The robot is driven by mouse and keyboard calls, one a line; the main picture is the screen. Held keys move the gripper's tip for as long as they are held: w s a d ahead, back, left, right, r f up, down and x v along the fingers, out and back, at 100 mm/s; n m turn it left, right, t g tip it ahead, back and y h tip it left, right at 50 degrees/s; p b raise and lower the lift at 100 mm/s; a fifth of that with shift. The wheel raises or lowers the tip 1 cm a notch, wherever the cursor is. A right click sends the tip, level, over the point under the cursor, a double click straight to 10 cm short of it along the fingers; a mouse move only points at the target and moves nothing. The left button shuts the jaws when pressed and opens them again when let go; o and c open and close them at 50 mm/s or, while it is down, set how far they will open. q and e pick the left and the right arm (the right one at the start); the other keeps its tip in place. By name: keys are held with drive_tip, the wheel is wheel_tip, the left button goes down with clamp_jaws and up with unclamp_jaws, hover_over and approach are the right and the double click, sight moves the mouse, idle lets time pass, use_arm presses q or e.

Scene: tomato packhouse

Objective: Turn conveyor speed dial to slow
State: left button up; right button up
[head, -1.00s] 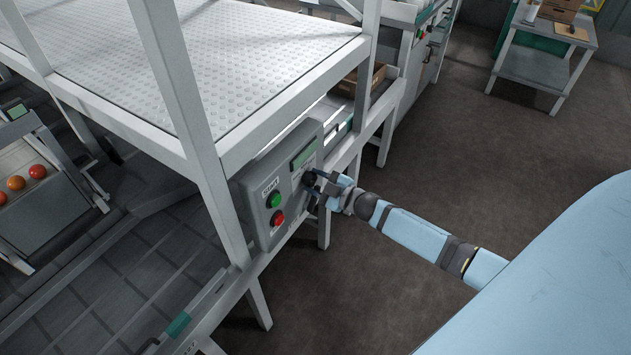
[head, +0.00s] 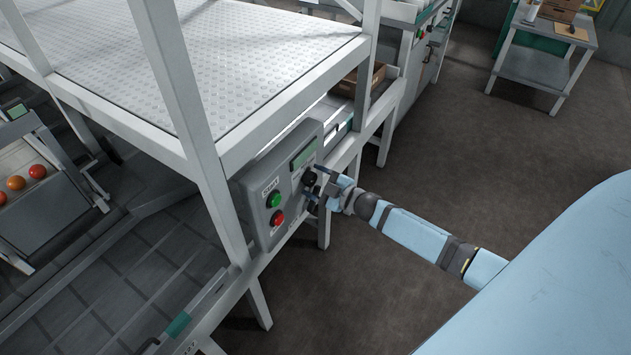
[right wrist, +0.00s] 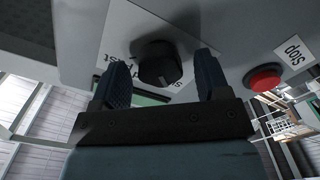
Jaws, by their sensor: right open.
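The speed dial is a black round knob (right wrist: 158,62) on a light label plate on the grey control box. It also shows in the head view (head: 309,178), partly behind the fingers. My right gripper (right wrist: 160,85) is open, one finger on each side of the knob in the right wrist view, with gaps between fingers and knob. In the head view the right gripper (head: 319,185) is at the box's front. The label text is partly hidden, so the dial's setting is hard to tell. My left gripper is not in view.
The control box (head: 250,190) carries a green start button (head: 273,200) and a red stop button (head: 277,217), also in the right wrist view (right wrist: 265,77). A white frame post (head: 205,150) stands left of the box. Open floor (head: 440,150) lies to the right.

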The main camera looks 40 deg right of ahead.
drive_tip(key=v, duration=1.3)
drive_tip(key=shift+s, duration=0.35)
drive_tip(key=shift+d, duration=0.1)
